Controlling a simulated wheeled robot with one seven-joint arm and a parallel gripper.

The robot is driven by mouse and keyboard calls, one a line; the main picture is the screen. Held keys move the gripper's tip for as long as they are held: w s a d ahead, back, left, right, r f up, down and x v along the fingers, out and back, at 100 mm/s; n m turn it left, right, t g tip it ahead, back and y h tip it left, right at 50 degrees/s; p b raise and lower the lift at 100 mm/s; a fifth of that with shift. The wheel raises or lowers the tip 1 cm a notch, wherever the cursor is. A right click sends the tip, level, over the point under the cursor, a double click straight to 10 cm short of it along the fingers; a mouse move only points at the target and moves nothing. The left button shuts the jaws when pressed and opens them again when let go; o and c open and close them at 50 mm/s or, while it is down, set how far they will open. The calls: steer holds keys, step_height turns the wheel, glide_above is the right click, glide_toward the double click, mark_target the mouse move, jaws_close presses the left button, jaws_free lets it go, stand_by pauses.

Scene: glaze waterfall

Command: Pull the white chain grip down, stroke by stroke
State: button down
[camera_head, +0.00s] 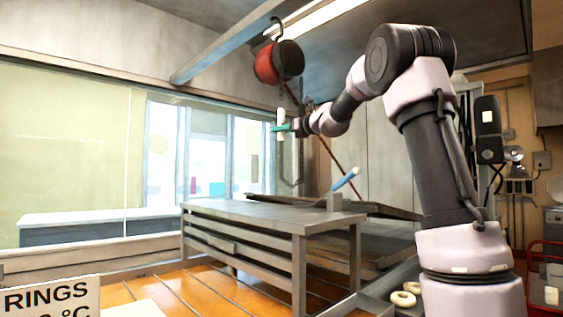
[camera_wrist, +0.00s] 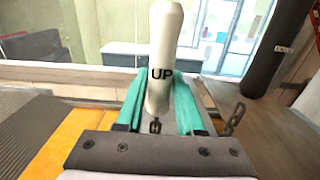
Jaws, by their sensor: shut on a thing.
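The white chain grip (camera_head: 280,118) hangs upright below the red and black hoist (camera_head: 278,62) in the head view. In the wrist view the white grip (camera_wrist: 164,40) stands between my two green fingers and bears the word "UP". My gripper (camera_head: 284,128) is shut on it, one finger on each side. A piece of chain (camera_wrist: 155,126) shows just under the grip. Another length of chain (camera_wrist: 233,120) hangs to the right of the fingers. My fingers hide part of the grip's lower end.
A grey metal table (camera_head: 270,218) with slatted sides stands below the hoist. A blue-handled rod (camera_head: 346,179) rises over its right side. A lettered sign (camera_head: 50,297) is at the lower left, and a red frame (camera_head: 543,275) is at the right. Windows line the back left.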

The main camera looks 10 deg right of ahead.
step_height(320, 180, down, 12)
steer(key=shift+r, duration=0.25)
stand_by(0.6)
steer(key=shift+c, duration=2)
jaws_free()
steer(key=v, duration=0.9)
